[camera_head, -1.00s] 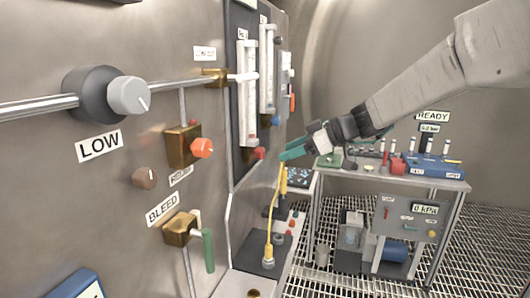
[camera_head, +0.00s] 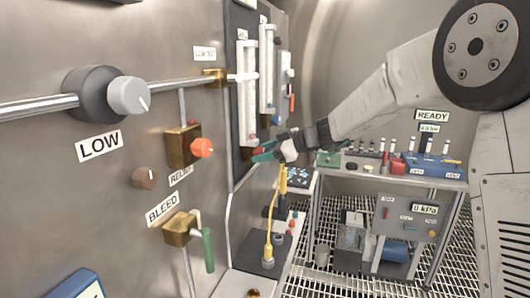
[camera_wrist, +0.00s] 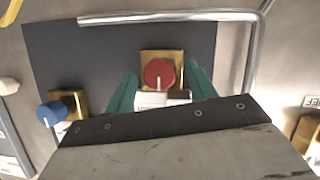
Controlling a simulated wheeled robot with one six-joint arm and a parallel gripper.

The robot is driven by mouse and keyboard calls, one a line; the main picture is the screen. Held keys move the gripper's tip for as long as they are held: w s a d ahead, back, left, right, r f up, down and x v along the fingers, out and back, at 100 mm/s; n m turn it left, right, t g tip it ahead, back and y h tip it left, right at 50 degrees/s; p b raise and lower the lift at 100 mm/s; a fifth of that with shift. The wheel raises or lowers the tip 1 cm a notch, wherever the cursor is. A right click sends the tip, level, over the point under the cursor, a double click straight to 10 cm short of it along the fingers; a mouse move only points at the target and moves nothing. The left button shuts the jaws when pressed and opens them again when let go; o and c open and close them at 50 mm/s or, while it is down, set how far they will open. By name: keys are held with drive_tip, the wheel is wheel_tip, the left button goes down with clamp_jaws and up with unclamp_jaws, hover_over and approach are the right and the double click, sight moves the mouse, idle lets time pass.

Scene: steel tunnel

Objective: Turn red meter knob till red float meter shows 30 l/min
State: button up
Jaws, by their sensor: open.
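The red meter knob (camera_wrist: 159,73) sits on a brass block in the wrist view, with a white mark on its face. My gripper (camera_wrist: 162,72) is open, with one teal finger on each side of the knob; I cannot tell whether they touch it. In the head view my gripper (camera_head: 265,152) is at the foot of the nearer float meter tube (camera_head: 247,95) and mostly hides the red knob there. The tube's scale and float are too small to read.
A blue knob (camera_wrist: 50,113) on a brass block is left of the red one in the wrist view. A bent steel pipe (camera_wrist: 180,16) runs above. A yellow cable (camera_head: 270,225) hangs below my gripper. A bench (camera_head: 400,178) stands to the right.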

drive_tip(key=c, duration=1)
drive_tip(key=m+g, duration=0.1)
drive_tip(key=m, duration=0.1)
drive_tip(key=m+g+y, duration=0.1)
drive_tip(key=m, duration=0.1)
drive_tip(key=m+g, duration=0.1)
drive_tip(key=m, duration=0.1)
drive_tip(key=shift+w+d+g+y, duration=0.15)
drive_tip(key=shift+w+g+y, duration=0.2)
drive_tip(key=shift+g+y, duration=0.05)
idle(0.3)
